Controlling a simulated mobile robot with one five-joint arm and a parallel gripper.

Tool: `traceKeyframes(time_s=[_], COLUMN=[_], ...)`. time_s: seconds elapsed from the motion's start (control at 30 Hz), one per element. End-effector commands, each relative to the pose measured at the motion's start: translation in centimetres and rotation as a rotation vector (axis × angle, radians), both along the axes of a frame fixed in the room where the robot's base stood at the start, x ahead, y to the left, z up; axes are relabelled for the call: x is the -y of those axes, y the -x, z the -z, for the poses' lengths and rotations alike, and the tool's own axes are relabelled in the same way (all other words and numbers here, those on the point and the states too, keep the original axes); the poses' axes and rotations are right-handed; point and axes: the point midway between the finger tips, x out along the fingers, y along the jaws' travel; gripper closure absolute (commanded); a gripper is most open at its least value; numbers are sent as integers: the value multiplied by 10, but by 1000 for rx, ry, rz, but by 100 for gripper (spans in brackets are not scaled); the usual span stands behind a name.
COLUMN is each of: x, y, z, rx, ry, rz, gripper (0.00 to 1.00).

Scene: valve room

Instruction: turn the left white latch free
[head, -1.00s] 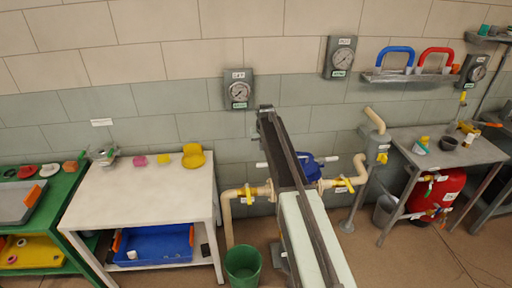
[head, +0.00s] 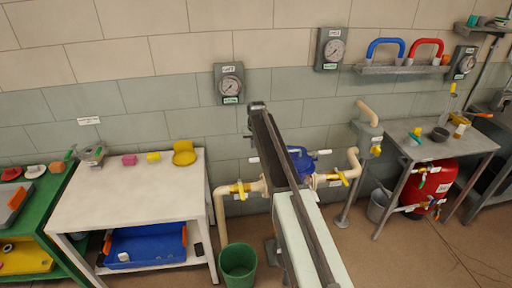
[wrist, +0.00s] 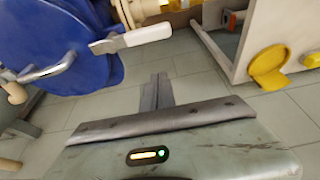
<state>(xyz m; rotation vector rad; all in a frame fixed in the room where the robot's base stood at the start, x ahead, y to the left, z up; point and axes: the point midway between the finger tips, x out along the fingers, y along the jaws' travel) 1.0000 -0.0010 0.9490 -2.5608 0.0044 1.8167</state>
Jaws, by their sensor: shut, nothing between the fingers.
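The blue housing (head: 301,163) sits on the pipe line by the wall, partly hidden behind my arm. Its left white latch (head: 254,159) sticks out to the left of my arm. In the wrist view this latch (wrist: 131,40) is a white bar across the side of the blue housing (wrist: 60,35). My gripper (wrist: 158,82) shows in the wrist view below the latch, shut and empty, with a visible gap in the picture. I cannot see contact. Another white latch (head: 326,156) shows right of my arm.
Cream pipes with yellow valve handles (head: 240,188) flank the housing. A white table (head: 130,190) stands left and a green bin (head: 238,263) below the left pipe. A grey table (head: 440,150) with a red tank (head: 437,183) beneath stands right.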

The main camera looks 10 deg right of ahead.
Motion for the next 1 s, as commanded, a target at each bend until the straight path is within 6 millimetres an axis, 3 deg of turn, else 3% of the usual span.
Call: traceKeyframes(time_s=[0.03, 0.17, 0.23, 0.37, 0.67, 0.7, 1.0], x=[0, 0, 0, -1, -1, 14, -24], y=[-5, -15, 5, 24, 27, 27, 31], z=[23, 50, 38, 37, 37, 37, 37], rx=[0, 0, 0, 0, 0, 0, 0], ry=[0, 0, 0, 0, 0, 0, -1], rz=[0, 0, -1, -1, -1, 0, -69], gripper=[100, 100, 100, 100, 100, 100, 100])
